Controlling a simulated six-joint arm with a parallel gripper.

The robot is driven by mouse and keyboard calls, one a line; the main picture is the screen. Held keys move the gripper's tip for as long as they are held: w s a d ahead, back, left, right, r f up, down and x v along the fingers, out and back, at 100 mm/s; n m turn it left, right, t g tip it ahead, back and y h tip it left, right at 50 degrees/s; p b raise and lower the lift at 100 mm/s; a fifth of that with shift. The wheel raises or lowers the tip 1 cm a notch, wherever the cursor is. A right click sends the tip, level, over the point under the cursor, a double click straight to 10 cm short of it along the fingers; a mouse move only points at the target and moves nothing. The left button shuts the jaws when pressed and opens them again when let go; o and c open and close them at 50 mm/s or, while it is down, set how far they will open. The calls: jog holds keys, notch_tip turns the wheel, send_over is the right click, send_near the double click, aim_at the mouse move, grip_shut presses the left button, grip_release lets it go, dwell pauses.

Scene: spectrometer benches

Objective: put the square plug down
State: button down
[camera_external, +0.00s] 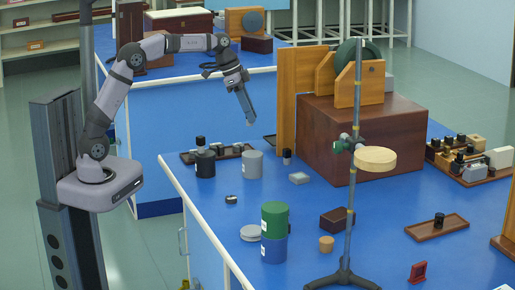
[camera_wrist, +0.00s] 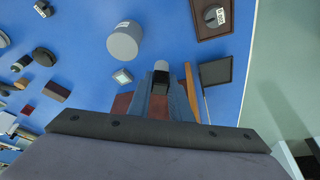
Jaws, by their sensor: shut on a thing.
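My gripper (camera_external: 250,118) hangs in the air above the far left part of the blue bench, pointing down and slightly right. In the wrist view its fingers (camera_wrist: 160,100) are closed on a small piece with a dark block face (camera_wrist: 160,77) and a pale grey end, which I take to be the square plug. Its shape is mostly hidden by the fingers. The piece is clear of the bench top.
A large brown box (camera_external: 340,135) with wooden uprights stands right. A metal stand (camera_external: 349,220) is in front. Bare blue bench lies between the small pieces.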

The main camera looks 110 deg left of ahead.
jog(key=s+d+r+m+h+b, duration=0.35)
jog(key=s+d+m+b, duration=0.5)
jog(key=d+b, duration=0.45)
jog(key=b, duration=0.5)
send_over(209, 154)
jog(key=shift+n+y, duration=0.25)
jog(key=shift+n, duration=0.1)
jog(key=shift+f, duration=4.85)
jog(key=shift+f, duration=0.2)
jog(key=c, duration=1.6)
grip_release()
jog(key=shift+r, duration=0.1)
jog(key=shift+s+r+p, duration=0.1)
jog(key=shift+r+p, duration=0.35)
jog(key=shift+p, duration=0.05)
jog(key=p+v, duration=0.5)
jog(key=v, duration=0.6)
jog(key=shift+r, duration=0.15)
